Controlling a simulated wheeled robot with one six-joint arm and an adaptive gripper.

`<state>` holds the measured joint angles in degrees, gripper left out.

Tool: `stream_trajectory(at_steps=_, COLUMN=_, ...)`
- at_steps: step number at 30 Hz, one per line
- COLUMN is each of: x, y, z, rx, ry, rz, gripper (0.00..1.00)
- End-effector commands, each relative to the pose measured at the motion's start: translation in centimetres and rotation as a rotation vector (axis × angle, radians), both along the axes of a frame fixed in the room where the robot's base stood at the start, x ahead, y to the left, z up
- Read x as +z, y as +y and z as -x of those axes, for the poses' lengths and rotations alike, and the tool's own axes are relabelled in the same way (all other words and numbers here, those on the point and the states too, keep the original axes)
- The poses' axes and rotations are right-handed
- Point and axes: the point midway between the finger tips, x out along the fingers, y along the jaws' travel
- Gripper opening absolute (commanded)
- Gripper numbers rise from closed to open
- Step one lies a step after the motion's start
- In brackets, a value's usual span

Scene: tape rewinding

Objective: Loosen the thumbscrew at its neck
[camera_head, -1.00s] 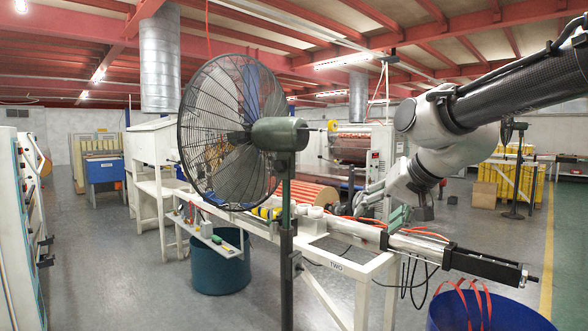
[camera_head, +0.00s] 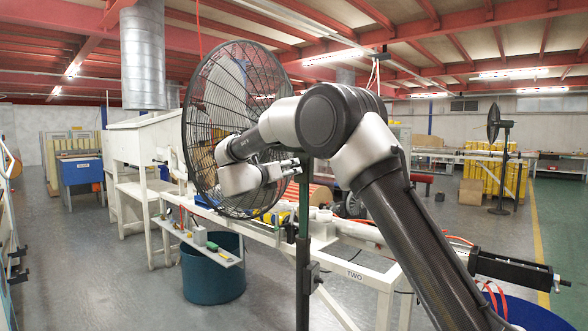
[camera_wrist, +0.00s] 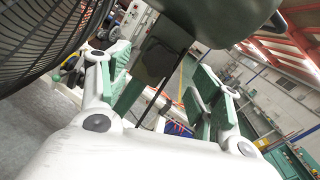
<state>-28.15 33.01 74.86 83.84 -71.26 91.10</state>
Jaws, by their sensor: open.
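The large pedestal fan shows in the head view with its round black grille (camera_head: 215,85) and dark green pole (camera_head: 303,235). My arm hides its motor there. In the wrist view, the grille (camera_wrist: 35,40) fills the upper left and the dark motor housing (camera_wrist: 225,15) the top. Below the housing is the dark neck joint (camera_wrist: 160,55), above the green pole (camera_wrist: 127,100). My gripper (camera_wrist: 160,78) is open and empty, with its green pads on either side of the neck and pole. Contact cannot be told. I cannot make out the thumbscrew.
A white frame table (camera_head: 365,265) with rollers stands behind the pole. A teal bin (camera_head: 212,275) is at lower left and a blue bin (camera_head: 525,315) at lower right. Another fan (camera_head: 494,125) stands far right. The floor at left is largely clear.

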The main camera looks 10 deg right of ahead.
Motion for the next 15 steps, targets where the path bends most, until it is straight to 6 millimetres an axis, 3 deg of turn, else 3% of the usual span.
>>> stream_trajectory(at_steps=7, x=0.0, y=-2.9, z=-3.1, rx=-0.001, ry=0.0, rz=0.002, gripper=0.64)
stream_trajectory(at_steps=15, x=0.1, y=-3.9, z=-4.2, rx=0.003, ry=0.002, rz=0.004, gripper=0.64)
